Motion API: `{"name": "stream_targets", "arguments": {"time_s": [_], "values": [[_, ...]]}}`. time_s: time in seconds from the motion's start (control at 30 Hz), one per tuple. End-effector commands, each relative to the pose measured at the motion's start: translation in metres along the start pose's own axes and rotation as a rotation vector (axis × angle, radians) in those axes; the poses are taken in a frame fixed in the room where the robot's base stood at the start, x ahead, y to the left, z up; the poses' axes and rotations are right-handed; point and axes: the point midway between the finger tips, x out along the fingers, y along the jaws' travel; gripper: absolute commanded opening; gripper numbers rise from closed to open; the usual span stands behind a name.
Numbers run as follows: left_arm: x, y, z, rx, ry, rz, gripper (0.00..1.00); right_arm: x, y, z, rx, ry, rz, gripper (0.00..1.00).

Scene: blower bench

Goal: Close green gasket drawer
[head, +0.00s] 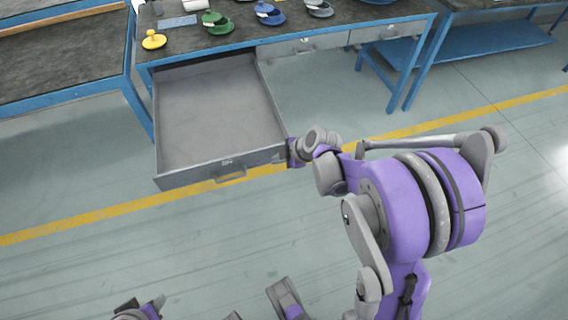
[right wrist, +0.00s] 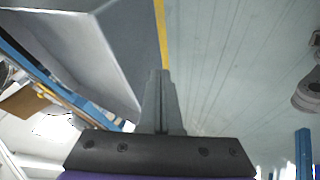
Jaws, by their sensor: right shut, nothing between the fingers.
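A grey drawer (head: 221,172) stands pulled far out from under the bench at the left, and its inside looks empty. Its front panel carries a small handle (head: 231,178) and a label. My right gripper (head: 292,152) is shut and empty at the right end of the front panel; whether it touches is unclear. In the right wrist view the shut fingers (right wrist: 161,90) lie beside a grey drawer wall (right wrist: 110,50). A green part (head: 216,23) lies on the bench above the drawer.
The bench (head: 180,42) also holds a yellow part (head: 153,40), a blue part (head: 268,13) and a grey part (head: 319,8). Shut drawer fronts (head: 302,45) sit to the right of the open drawer. The floor in front is clear, with a yellow line (head: 90,219) across it.

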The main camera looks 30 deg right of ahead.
Motion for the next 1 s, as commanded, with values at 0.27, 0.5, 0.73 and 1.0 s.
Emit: {"name": "stream_targets", "arguments": {"time_s": [0.27, 0.5, 0.73, 1.0], "values": [[0.001, 0.0, 0.0, 0.0, 0.0, 0.0, 0.5, 0.007, 0.015, 0.0, -0.001, 0.0, 0.0, 0.0], [0.001, 0.0, 0.0, 0.0, 0.0, 0.0, 0.5, 0.007, 0.015, 0.0, -0.001, 0.0, 0.0, 0.0], [0.0, 0.0, 0.0, 0.0, 0.0, 0.0, 0.5, 0.011, 0.023, 0.0, -0.001, 0.0, 0.0, 0.0], [-0.004, 0.0, -0.002, 0.0, 0.001, 0.0, 0.5, 0.036, 0.069, -0.001, -0.001, 0.001, 0.001, 0.0]]}}
